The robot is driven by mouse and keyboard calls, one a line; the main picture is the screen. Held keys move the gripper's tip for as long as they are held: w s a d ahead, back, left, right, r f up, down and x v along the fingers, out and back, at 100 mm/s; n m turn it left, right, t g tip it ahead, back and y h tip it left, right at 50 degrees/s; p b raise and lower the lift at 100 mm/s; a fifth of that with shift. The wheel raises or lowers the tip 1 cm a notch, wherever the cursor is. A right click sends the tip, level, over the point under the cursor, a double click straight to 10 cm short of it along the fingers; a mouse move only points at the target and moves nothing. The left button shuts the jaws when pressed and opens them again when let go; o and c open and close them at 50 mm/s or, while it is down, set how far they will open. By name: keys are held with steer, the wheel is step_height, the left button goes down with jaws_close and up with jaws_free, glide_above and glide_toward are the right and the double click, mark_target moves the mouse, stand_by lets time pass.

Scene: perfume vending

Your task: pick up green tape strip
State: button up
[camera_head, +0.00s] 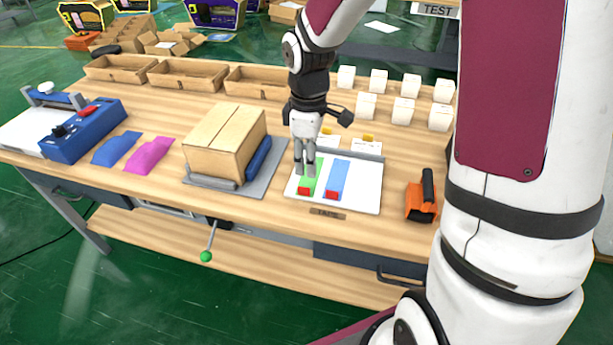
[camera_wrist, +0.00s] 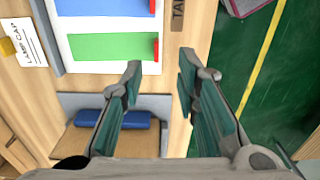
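The green tape strip (camera_head: 311,179) lies flat on a white board (camera_head: 364,197) on the table, with a red tab at its near end. A blue tape strip (camera_head: 338,176) lies beside it on the right. My gripper (camera_head: 305,174) is over the left side of the board, at the green strip's left edge. In the wrist view the green strip (camera_wrist: 110,47) lies ahead of the fingertips, and its red tab shows too. The two fingers of my gripper (camera_wrist: 160,75) are spread with nothing between them. Whether the fingertips touch the board I cannot tell.
A cardboard box (camera_head: 224,142) and a dark blue roll stand on a grey tray left of the board. An orange tool (camera_head: 421,202) with a black handle is at the right. Several white boxes and wooden trays (camera_head: 187,75) line the back. The table's front edge is close.

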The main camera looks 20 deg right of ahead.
glide_above(307, 188)
steer(key=f, duration=0.5)
steer(key=shift+s+b, duration=0.3)
steer(key=f, duration=0.5)
steer(key=shift+w, duration=0.3)
jaws_close()
